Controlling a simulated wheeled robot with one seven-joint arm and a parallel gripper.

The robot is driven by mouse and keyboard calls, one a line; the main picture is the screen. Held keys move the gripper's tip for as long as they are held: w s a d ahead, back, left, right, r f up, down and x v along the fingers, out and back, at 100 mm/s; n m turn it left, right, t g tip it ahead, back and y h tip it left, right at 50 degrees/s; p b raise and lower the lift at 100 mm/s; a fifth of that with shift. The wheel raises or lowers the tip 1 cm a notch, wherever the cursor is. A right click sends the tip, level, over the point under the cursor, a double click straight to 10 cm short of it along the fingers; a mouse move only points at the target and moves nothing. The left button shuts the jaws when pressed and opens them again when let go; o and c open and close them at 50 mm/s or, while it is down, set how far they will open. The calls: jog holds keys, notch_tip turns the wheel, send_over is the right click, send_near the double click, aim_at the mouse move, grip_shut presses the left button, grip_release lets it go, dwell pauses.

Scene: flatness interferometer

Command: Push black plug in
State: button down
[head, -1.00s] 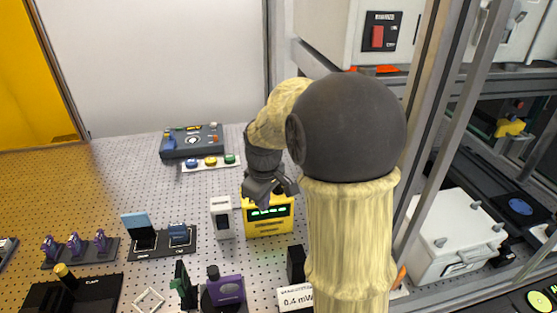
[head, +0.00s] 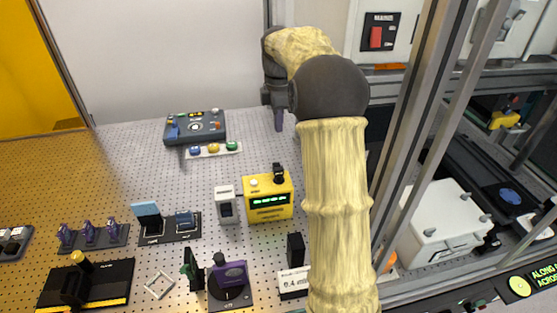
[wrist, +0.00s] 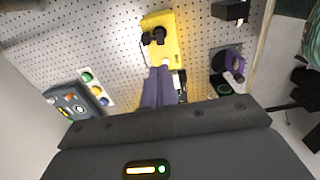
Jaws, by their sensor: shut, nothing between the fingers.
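A yellow box (head: 268,198) with a green lit display stands on the perforated table, left of my arm. A black plug (head: 278,172) stands up from the right part of its top. In the wrist view the yellow box (wrist: 165,50) carries dark round parts, among them the plug (wrist: 158,34). How deep the plug sits I cannot tell. My gripper (head: 279,124) is shut and empty, pointing down above and behind the box in the head view. In the wrist view its closed fingertips (wrist: 159,70) overlap the box's near edge; they look apart from the plug.
A white device (head: 227,206) stands close left of the box. A grey control panel (head: 195,127) and a strip of coloured buttons (head: 213,149) lie behind. A black block (head: 295,250) and a purple device (head: 230,275) stand in front. Metal posts (head: 425,130) rise at right.

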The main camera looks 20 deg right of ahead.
aim_at(279, 170)
notch_tip(279, 170, down, 14)
jog(key=p, duration=0.4)
jog(key=shift+r, duration=0.2)
jog(key=shift+f, duration=0.15)
jog(key=shift+f+b, duration=0.8)
jog(key=shift+f, duration=0.55)
jog(key=shift+s, duration=0.2)
jog(key=shift+a, duration=0.1)
